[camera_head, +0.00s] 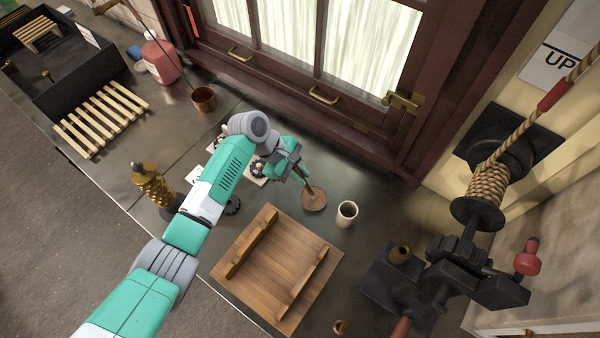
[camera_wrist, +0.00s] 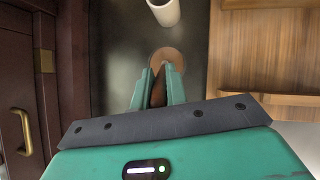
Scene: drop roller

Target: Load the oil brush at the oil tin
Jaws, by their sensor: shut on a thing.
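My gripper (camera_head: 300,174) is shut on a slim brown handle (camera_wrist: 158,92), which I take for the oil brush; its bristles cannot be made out. The handle points down at a small round brown dish or disc (camera_head: 314,201) on the dark bench. This disc also shows just beyond the fingertips in the wrist view (camera_wrist: 168,54). It may be the oil tin, but no label shows. I cannot tell whether the brush end touches it or hangs just above. A cream cup (camera_head: 347,213) stands close to its right.
A wooden board with raised battens (camera_head: 268,262) lies in front. The dark red window frame (camera_head: 345,125) with brass handles rises behind. A rope-wound drum mechanism (camera_head: 484,205) stands at the right. A copper pot (camera_head: 203,99), a red container (camera_head: 161,62) and a slatted rack (camera_head: 101,120) are left.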

